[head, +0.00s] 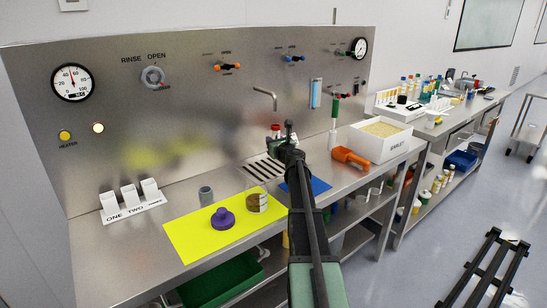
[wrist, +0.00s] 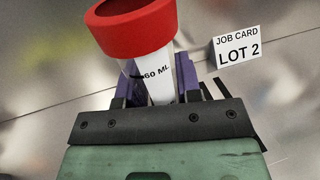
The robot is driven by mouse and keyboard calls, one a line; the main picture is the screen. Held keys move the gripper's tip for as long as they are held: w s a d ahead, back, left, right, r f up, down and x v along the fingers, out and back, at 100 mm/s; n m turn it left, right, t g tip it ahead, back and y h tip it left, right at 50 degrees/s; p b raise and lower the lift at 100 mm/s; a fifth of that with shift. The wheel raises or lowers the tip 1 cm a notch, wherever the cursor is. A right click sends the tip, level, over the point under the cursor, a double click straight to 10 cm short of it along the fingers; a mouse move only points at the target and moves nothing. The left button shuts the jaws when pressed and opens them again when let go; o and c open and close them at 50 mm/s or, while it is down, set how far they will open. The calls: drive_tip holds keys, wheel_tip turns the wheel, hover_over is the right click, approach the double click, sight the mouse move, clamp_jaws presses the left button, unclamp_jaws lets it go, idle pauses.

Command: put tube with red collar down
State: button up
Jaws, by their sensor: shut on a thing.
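The tube with the red collar (wrist: 133,28) is held in my gripper (wrist: 158,82) in the wrist view. The collar is at the top, and the clear tube below it carries a white label reading 60 ML. The purple-grey fingers stand on both sides of the tube, and its lower end is hidden behind the gripper body. In the head view a bit of the red collar (head: 276,127) shows by my gripper (head: 284,141), in front of the steel back panel. My arm hides the rest of the tube.
A white holder labelled ONE, TWO (head: 133,212) stands at the left. A yellow mat (head: 190,241) bears a purple object (head: 222,218) and a jar (head: 257,203); a grey cup (head: 206,195) stands behind. A slotted drain (head: 262,169), blue mat (head: 318,186), orange scoop (head: 350,157) and barley box (head: 382,148) lie rightward. A LOT 2 job card (wrist: 238,47) shows.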

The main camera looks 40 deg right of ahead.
drive_tip(key=f+b, duration=0.4)
drive_tip(key=shift+w+f, duration=0.2)
drive_tip(key=shift+f, duration=0.2)
drive_tip(key=shift+r, duration=0.3)
drive_tip(key=shift+f, duration=0.25)
drive_tip(key=o, duration=0.9)
drive_tip(key=shift+r, duration=0.1)
drive_tip(key=shift+o, duration=0.2)
drive_tip(key=shift+r, duration=0.15)
drive_tip(key=v, duration=1.2)
drive_tip(key=shift+s, duration=0.1)
